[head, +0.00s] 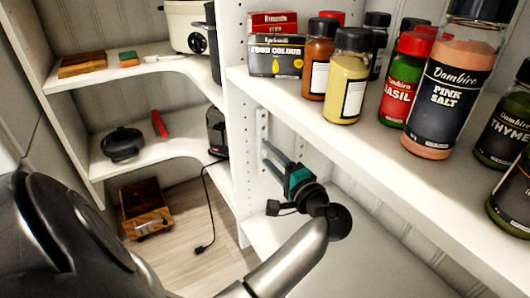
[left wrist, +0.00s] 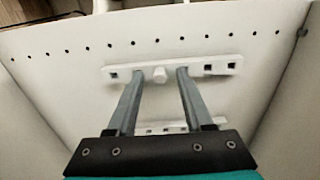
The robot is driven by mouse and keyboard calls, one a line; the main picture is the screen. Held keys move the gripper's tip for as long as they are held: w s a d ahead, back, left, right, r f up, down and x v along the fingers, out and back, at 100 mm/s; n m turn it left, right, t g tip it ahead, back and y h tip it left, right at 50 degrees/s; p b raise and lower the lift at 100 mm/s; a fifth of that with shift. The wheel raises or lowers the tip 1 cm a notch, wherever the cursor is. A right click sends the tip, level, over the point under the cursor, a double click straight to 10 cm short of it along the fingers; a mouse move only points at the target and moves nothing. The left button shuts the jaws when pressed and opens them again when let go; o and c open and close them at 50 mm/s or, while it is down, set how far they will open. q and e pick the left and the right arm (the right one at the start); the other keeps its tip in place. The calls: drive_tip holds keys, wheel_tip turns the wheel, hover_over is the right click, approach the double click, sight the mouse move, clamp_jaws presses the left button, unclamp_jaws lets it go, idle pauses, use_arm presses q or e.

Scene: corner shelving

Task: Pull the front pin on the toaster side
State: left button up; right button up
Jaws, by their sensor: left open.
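In the left wrist view, a small white round pin (left wrist: 160,75) stands out of a white strip with square holes (left wrist: 222,68) on a white panel. My left gripper (left wrist: 159,84) is open, with one finger on each side of the pin. Contact with the pin cannot be told. A second strip (left wrist: 152,131) lies lower, partly hidden by the fingers and gripper body. In the head view, my left gripper (head: 269,154) reaches toward the upright panel below the spice shelf, near the strip (head: 262,128). The pin is too small to make out there. My right gripper is not in view.
The spice shelf (head: 420,178) holds several jars and boxes above my left gripper. A lower shelf (head: 262,236) lies beneath it. Left shelves hold a white cooker (head: 186,25), a round black appliance (head: 122,144) and a dark appliance (head: 216,130), possibly the toaster. A black cord (head: 207,205) hangs down.

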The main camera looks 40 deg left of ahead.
use_arm(q)
drive_tip(key=shift+c, duration=0.3)
clamp_jaws()
drive_tip(key=shift+d, duration=0.1)
idle(1.0)
drive_tip(key=shift+v, duration=2.9)
